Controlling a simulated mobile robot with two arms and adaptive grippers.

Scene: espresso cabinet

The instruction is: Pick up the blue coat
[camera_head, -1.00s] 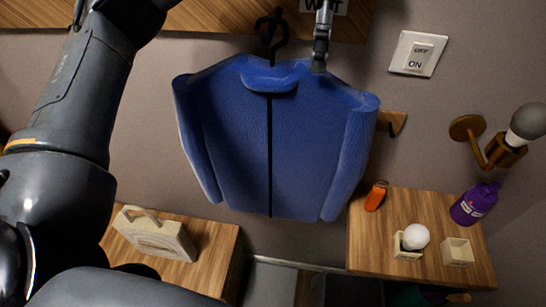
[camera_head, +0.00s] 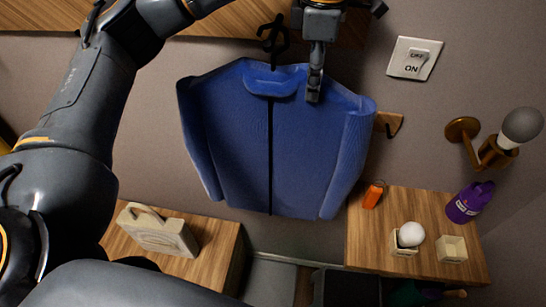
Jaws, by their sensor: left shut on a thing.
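The blue coat (camera_head: 235,140) hangs in the middle of the head view, front facing me, with its collar at the top and both sleeves down. A black hook (camera_head: 272,35) shows just above its collar, in front of the wooden board. My left gripper (camera_head: 314,92) reaches in from the top and is shut on the coat's upper edge, right of the collar. The gripper hides a small part of the shoulder there. My right gripper is not in view.
A wooden shelf (camera_head: 370,245) at the lower right holds an orange item (camera_head: 373,195), a white ball (camera_head: 411,234) in a small holder, and a purple bottle (camera_head: 469,203). A wall lamp (camera_head: 490,148) juts out at right.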

